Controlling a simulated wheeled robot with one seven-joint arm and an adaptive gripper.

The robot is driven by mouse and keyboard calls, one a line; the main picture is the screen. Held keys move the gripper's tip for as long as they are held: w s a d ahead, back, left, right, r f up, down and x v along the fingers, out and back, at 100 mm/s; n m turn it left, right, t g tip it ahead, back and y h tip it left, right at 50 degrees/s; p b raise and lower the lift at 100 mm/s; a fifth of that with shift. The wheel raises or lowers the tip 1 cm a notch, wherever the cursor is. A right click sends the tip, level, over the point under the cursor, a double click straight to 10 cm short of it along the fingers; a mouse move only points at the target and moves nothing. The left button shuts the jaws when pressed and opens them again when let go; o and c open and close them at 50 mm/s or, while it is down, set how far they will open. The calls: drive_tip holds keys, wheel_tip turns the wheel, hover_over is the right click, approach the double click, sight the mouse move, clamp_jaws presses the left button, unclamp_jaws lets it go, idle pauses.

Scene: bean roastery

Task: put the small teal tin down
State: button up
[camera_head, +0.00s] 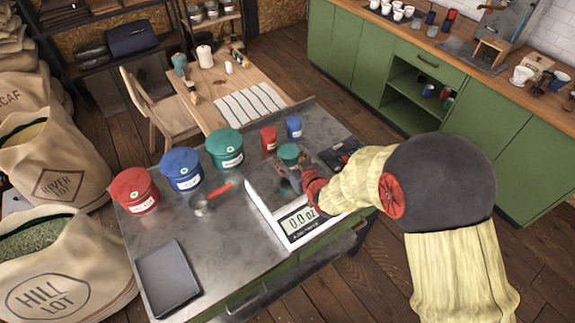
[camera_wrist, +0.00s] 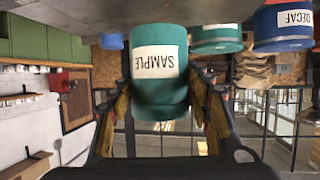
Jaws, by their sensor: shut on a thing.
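The small teal tin (camera_head: 289,152) is near the back of the metal worktop, just past the scale (camera_head: 291,226). In the wrist view the teal tin (camera_wrist: 160,90) fills the middle, its SAMPLE label upside down. My gripper (camera_head: 291,173) is shut on it, with one finger on each side in the wrist view (camera_wrist: 160,78). The scale reads 0.0 oz; my arm partly covers its right side. Whether the tin's base touches the worktop, I cannot tell.
A small red tin (camera_head: 269,138) and a small blue tin (camera_head: 294,126) stand close behind. Large red (camera_head: 135,190), blue (camera_head: 181,169) and green (camera_head: 225,148) canisters line the left. A red-handled scoop (camera_head: 204,204) and dark tray (camera_head: 168,277) lie on the worktop (camera_head: 225,250), with bare metal between.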

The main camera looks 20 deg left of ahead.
sight(288, 165)
drive_tip(key=shift+a+f, duration=0.25)
drive_tip(key=shift+w+f, duration=0.1)
drive_tip(key=shift+f, duration=1.4)
drive_tip(key=shift+f+b, duration=0.15)
drive_tip(key=shift+b, duration=0.15)
drive_tip(key=o, duration=1.3)
drive_tip(key=shift+s+d+r, duration=0.15)
drive_tip(key=shift+s+r, duration=0.05)
drive_tip(key=shift+r, duration=0.1)
drive_tip(key=p+v, duration=0.1)
drive_tip(key=v, duration=1)
drive_tip(key=shift+s+d+r, duration=0.1)
drive_tip(key=shift+s+d, duration=0.05)
drive_tip(key=shift+s, duration=0.05)
